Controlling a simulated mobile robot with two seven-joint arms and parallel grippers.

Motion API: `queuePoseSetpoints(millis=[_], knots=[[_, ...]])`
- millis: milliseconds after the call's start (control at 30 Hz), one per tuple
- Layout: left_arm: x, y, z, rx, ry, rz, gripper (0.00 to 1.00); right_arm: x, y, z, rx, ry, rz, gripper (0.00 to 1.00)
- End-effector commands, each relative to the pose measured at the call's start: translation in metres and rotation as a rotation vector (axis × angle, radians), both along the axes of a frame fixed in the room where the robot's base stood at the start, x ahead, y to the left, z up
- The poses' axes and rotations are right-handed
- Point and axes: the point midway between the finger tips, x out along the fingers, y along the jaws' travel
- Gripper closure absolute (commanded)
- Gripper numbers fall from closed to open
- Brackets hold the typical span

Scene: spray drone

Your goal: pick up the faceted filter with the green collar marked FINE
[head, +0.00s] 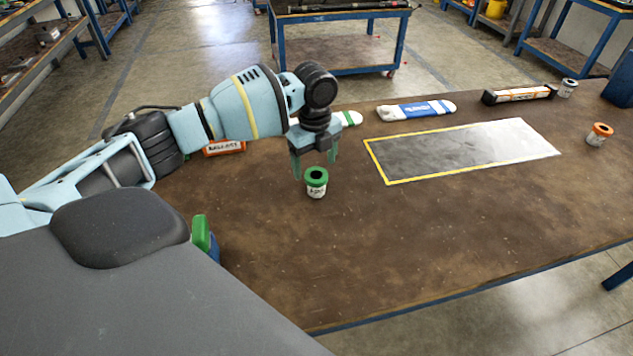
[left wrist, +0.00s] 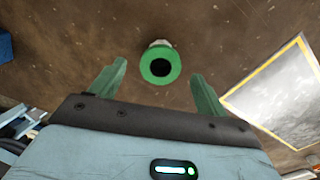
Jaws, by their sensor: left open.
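The filter with the green collar (head: 316,182) stands upright on the brown table, with a white body below the collar. Its label is too small to read surely. My left gripper (head: 316,170) is open and empty, pointing down just behind and above the filter. In the left wrist view the green collar (left wrist: 160,65) with its dark hole shows beyond and between the two green fingers (left wrist: 157,85), apart from both. My right gripper is not in view.
A yellow-edged grey plate (head: 460,150) lies to the right. An orange-collared filter (head: 599,134) and a grey-topped one (head: 567,88) stand at the far right. Blue-white (head: 417,109) and orange (head: 224,147) items lie toward the back. The table's front middle is clear.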

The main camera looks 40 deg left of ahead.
Motion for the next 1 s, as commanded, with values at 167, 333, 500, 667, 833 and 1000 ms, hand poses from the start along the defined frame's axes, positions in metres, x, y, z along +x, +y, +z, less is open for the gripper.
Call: queuePoseSetpoints(millis=[167,333,500,667,833,1000], knots=[[0.001,0.000,-0.018,0.001,0.003,0.000,0.24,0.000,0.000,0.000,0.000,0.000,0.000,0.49],[0.002,0.000,-0.041,0.000,0.001,0.000,0.24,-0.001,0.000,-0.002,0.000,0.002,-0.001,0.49],[0.002,0.000,-0.051,0.000,0.001,0.001,0.24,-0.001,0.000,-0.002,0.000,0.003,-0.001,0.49],[0.002,0.000,-0.051,0.000,0.000,0.001,0.24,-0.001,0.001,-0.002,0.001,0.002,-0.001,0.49],[0.002,0.000,-0.051,0.000,0.000,0.000,0.40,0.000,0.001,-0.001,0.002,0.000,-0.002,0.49],[0.002,0.000,-0.051,0.000,0.000,0.000,0.62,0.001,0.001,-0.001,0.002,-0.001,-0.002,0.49]])
